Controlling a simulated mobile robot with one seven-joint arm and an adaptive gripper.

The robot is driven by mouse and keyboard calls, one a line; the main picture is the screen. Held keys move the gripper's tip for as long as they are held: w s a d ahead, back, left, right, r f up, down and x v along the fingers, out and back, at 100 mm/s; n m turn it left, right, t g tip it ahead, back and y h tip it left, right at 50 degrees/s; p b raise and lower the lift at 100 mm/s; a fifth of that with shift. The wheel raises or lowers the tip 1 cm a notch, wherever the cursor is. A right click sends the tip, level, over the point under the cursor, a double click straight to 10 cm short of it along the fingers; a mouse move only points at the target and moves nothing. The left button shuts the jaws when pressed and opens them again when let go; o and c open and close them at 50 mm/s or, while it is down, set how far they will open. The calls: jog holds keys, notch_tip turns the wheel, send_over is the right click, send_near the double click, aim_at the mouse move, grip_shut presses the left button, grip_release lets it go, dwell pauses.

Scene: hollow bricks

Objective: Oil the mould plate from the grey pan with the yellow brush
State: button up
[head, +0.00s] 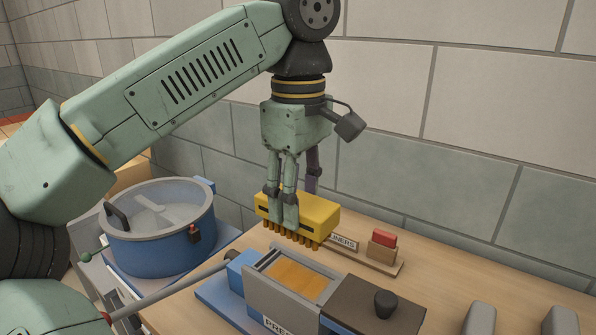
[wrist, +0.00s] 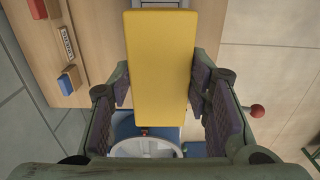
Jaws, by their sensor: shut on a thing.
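The yellow brush (head: 312,212) is a thick yellow block with brown bristles pointing down. My gripper (head: 282,208) is shut on it, with fingers on its sides, and holds it above the back of the press. The wrist view shows the brush's flat yellow top (wrist: 160,65) between the two fingers of my gripper (wrist: 160,98). Below and in front of the brush, a grey-walled box (head: 270,293) has an amber surface (head: 296,277) inside. I cannot tell whether this is the mould plate or the grey pan. No other grey pan is clearly visible.
A blue lidded pot (head: 160,235) stands at the left. A dark cover with a black knob (head: 385,303) adjoins the box. A lever (head: 180,285) extends left. Behind, a wooden rack (head: 380,252) holds a red block (head: 384,238). Grey blocks (head: 479,318) stand at right. The wall is close behind.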

aim_at(294, 256)
jog(key=shift+r, duration=0.1)
jog(key=shift+s+f, duration=0.1)
jog(key=shift+f, duration=0.65)
notch_tip(294, 256, down, 3)
jog(key=shift+f, duration=0.2)
jog(key=shift+f+b, duration=0.95)
jog(key=shift+f, duration=0.9)
jog(key=shift+f+b, duration=0.35)
jog(key=shift+f, duration=0.3)
jog(key=shift+d, duration=0.15)
jog(key=shift+s+d+r, duration=0.1)
jog(key=shift+s+d, duration=0.1)
jog(key=shift+w+a, duration=0.1)
jog(key=shift+a, duration=0.05)
jog(key=shift+w+a, duration=0.4)
jog(key=shift+a, duration=0.1)
